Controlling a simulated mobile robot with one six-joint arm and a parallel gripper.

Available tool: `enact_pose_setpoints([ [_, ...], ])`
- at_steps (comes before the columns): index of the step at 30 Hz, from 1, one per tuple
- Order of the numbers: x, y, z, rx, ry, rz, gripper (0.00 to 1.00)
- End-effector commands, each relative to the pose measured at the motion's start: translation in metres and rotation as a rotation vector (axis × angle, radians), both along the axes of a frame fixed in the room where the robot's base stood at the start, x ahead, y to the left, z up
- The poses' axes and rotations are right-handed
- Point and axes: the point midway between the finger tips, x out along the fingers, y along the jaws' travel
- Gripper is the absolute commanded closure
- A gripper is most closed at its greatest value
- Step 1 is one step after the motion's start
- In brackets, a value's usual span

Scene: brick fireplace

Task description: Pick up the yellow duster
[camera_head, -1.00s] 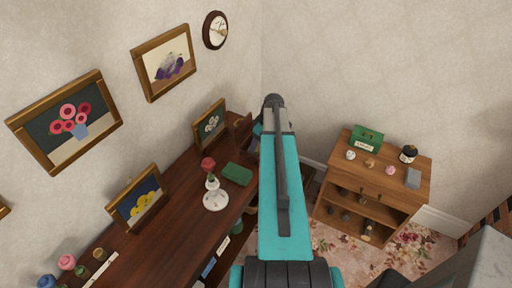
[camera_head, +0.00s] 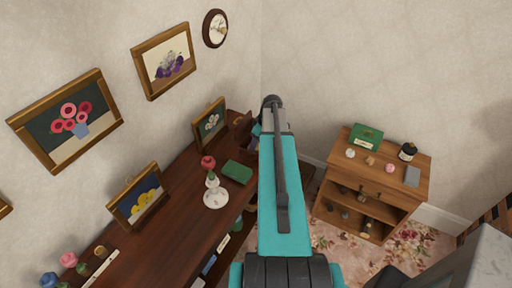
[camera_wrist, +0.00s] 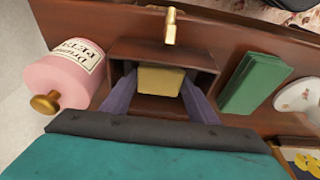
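A small yellow block-like thing, which I take for the yellow duster (camera_wrist: 161,81), sits in an open wooden box (camera_wrist: 203,57) in the wrist view. My gripper (camera_wrist: 160,78) is open, with one purple-grey finger on each side of the duster. The fingers reach into the box. Whether they touch the duster cannot be told. In the head view my arm hides the duster and the gripper, and only part of the wooden box (camera_head: 243,124) shows at the far end of the dark cabinet top.
A pink labelled jar (camera_wrist: 66,79) stands close left of the box. Framed pictures lean on the wall side. A small wooden cabinet (camera_head: 380,182) stands to the right.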

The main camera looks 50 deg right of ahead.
Motion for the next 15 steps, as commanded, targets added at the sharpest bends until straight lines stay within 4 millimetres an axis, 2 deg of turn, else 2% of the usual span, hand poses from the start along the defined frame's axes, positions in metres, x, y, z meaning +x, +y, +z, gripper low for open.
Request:
enact_pose_setpoints([
  [2,0.0000,0.0000,0.0001,0.000,0.000,0.000,0.71],
  [15,0.0001,-0.0003,0.0054,-0.001,-0.001,0.000,0.71],
])
